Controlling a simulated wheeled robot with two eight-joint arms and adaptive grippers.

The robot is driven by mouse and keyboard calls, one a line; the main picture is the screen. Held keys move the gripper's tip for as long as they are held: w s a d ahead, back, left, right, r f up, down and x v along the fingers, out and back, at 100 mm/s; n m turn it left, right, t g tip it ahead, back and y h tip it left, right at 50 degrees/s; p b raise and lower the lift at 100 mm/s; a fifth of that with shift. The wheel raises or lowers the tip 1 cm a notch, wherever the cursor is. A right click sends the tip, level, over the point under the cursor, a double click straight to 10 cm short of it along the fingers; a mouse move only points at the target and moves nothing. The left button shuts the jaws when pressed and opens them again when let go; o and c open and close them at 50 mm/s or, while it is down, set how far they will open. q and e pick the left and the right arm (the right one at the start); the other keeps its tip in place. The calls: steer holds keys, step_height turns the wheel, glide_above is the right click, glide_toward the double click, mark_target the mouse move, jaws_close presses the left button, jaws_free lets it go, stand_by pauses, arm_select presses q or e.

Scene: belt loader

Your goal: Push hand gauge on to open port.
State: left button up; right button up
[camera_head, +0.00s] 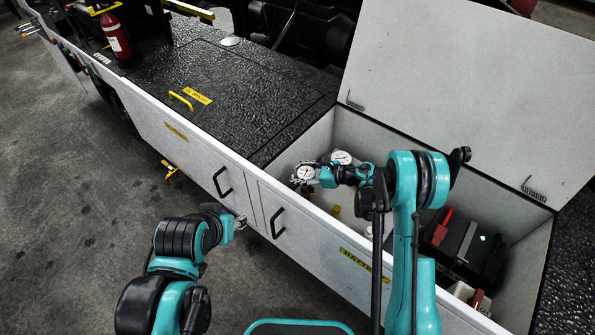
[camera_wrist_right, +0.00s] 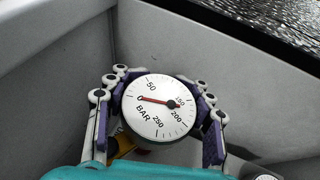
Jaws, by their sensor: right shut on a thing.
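My right gripper (camera_head: 309,175) is inside the open battery compartment (camera_head: 430,181), shut on a round white dial gauge (camera_head: 305,173). In the right wrist view the hand gauge (camera_wrist_right: 152,106) sits between the purple-backed fingers (camera_wrist_right: 158,95), its dial marked BAR with a red needle, facing the camera. A second white dial gauge (camera_head: 342,157) shows just behind my right gripper. I cannot make out an open port; the gripper and gauge hide what is below. My left gripper (camera_head: 239,221) is outside, by the white cabinet front; its fingers are too small to judge.
The compartment's raised white lid (camera_head: 465,85) stands behind my right arm. A black box with a green light (camera_head: 483,238) and a red clamp (camera_head: 443,226) sit inside at right. Black door handles (camera_head: 277,223) and (camera_head: 222,180) stick out near my left gripper.

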steer(key=shift+f, duration=1.55)
stand_by(0.4)
steer(key=o, duration=1.6)
steer(key=shift+o, duration=0.2)
steer(key=v, duration=1.2)
